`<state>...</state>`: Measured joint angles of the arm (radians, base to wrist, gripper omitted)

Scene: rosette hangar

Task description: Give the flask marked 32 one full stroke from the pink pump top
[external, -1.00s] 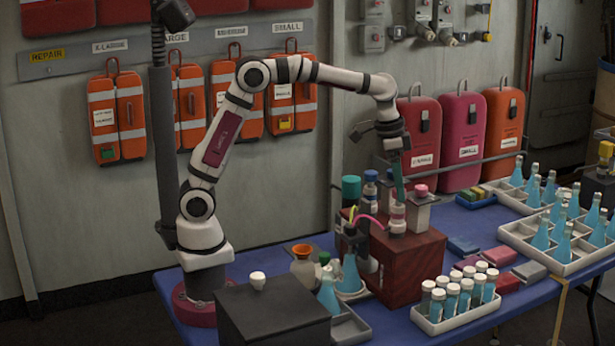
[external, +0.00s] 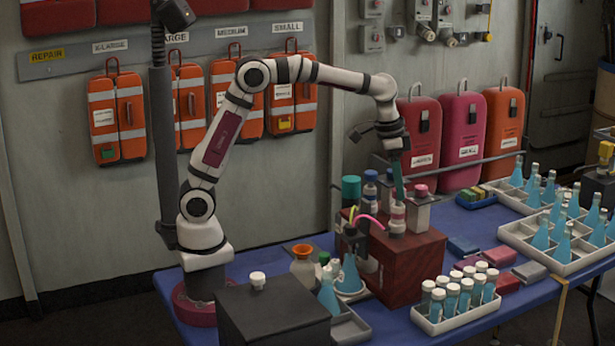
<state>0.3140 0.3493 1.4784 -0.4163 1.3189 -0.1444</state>
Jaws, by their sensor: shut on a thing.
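My gripper (external: 398,187) points down over the dark red box (external: 425,262), at the top of a white pump with a pink band (external: 397,218). It is shut on the top of that pump, which the fingers mostly hide. A pink tube (external: 367,219) arcs left from near the pump to a dark nozzle holder. A flask of blue liquid (external: 348,277) stands below the nozzles on a white dish, at the box's left side. I cannot read a number on the flask. A separate pink cap (external: 421,190) tops a pale container behind, right of my gripper.
Teal-capped (external: 351,188) and blue-capped bottles stand behind the box. A tray of white-capped vials (external: 433,327) is in front, right. Flask trays (external: 560,262) fill the right side. An orange-topped vessel (external: 302,264) and a dark box (external: 272,315) stand left.

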